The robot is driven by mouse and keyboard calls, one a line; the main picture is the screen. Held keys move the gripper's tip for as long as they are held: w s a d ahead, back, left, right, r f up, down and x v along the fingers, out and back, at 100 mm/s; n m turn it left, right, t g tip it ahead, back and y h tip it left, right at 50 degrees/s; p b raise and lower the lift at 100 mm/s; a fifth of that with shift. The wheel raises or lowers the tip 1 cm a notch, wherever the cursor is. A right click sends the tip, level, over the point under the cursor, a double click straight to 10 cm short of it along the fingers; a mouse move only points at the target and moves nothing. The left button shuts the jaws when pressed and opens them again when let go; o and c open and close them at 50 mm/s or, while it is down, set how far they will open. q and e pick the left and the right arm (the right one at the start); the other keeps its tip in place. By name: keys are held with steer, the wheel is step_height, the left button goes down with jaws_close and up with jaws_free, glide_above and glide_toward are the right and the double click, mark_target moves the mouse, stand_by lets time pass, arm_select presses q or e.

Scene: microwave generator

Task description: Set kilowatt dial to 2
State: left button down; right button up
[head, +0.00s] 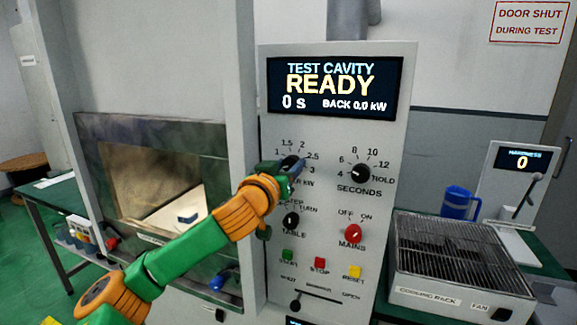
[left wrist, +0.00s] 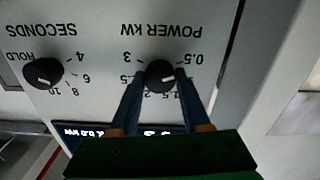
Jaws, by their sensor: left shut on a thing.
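The kilowatt dial (head: 291,161) is a black knob on the grey control panel, with numbers from 0.5 to 3 around it. In the left wrist view the same dial (left wrist: 160,74) shows upside down under the label POWER KW. My left gripper (head: 288,167) is shut on this knob, with one dark blue finger on each side; the fingers also show in the left wrist view (left wrist: 160,84). The fingers and arm hide part of the scale in the head view. I cannot read surely which number the knob points at. My right gripper is not in view.
The seconds dial (head: 361,173) is just right of the held knob. Below are the table knob (head: 291,220), red mains knob (head: 353,234) and coloured buttons. The display (head: 335,86) reads READY. A cooling rack (head: 455,255) and blue mug (head: 458,203) stand at right.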

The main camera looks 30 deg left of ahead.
arm_select(q)
steer(key=m+p, duration=0.1)
steer(key=m, duration=0.3)
steer(key=shift+p, duration=0.4)
steer(key=m+p, duration=0.2)
steer(key=m, duration=0.4)
steer(key=shift+d+p, duration=0.1)
steer(key=shift+p, duration=0.25)
steer(key=m+p, duration=0.3)
steer(key=m, duration=0.2)
steer(key=m+p, duration=0.2)
steer(key=m, duration=0.2)
steer(key=shift+m, duration=0.4)
steer(key=m+p, duration=0.1)
steer(key=m, duration=0.1)
steer(key=shift+m, duration=0.3)
steer(key=shift+f+m, duration=0.1)
steer(key=shift+m, duration=1.8)
